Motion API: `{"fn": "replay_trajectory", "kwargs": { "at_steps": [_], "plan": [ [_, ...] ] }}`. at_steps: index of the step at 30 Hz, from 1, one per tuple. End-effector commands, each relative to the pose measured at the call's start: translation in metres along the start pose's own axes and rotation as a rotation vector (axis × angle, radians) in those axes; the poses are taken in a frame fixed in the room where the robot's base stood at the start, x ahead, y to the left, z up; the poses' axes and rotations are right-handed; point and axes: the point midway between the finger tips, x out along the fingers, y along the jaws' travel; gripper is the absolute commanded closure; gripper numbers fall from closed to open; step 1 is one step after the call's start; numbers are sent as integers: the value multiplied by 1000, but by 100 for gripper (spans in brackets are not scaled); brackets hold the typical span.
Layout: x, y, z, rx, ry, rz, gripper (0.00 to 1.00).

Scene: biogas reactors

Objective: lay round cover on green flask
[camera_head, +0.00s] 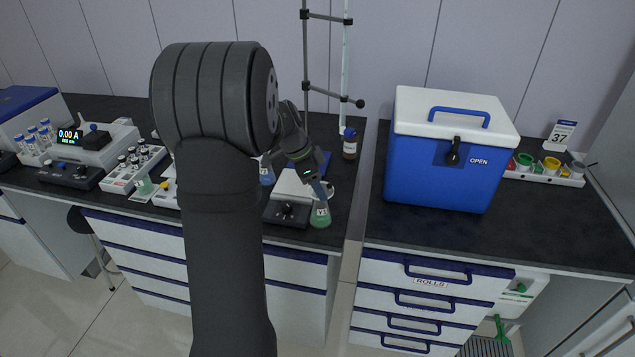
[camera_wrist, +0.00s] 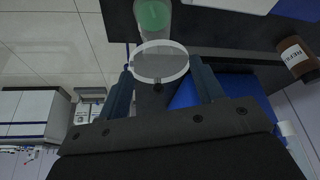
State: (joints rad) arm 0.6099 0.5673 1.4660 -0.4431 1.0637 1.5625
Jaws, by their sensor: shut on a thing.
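The green flask (camera_head: 320,217), a conical flask with green liquid and a small label, stands upright near the front edge of the left bench; its green part shows at the top of the wrist view (camera_wrist: 153,15). My gripper (camera_head: 323,188) is at the flask's top in the head view. In the wrist view my gripper (camera_wrist: 162,78) is shut on the round cover (camera_wrist: 160,62), a clear disc held between the fingertips. The cover overlaps the flask's near end there. I cannot tell whether they touch.
A balance-like device (camera_head: 290,212) stands just left of the flask, with a blue flask (camera_head: 267,175) behind. A brown bottle (camera_head: 350,146) and a tall stand (camera_head: 306,60) are farther back. A blue cooler box (camera_head: 440,165) is on the right bench, beyond a gap.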

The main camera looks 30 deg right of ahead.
Motion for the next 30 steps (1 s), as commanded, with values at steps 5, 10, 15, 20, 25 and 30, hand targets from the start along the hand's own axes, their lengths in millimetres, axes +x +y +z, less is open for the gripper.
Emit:
{"fn": "replay_trajectory", "kwargs": {
  "at_steps": [5, 10, 15, 20, 25, 30],
  "plan": [
    [0, 0, 0, 0, 0, 0, 61],
    [0, 0, 0, 0, 0, 0, 61],
    [2, 0, 1, 0, 0, 1, 61],
    [6, 0, 2, 0, 0, 1, 61],
    [8, 0, 4, 1, 0, 0, 61],
    [9, 0, 4, 0, 0, 0, 61]
  ]
}}
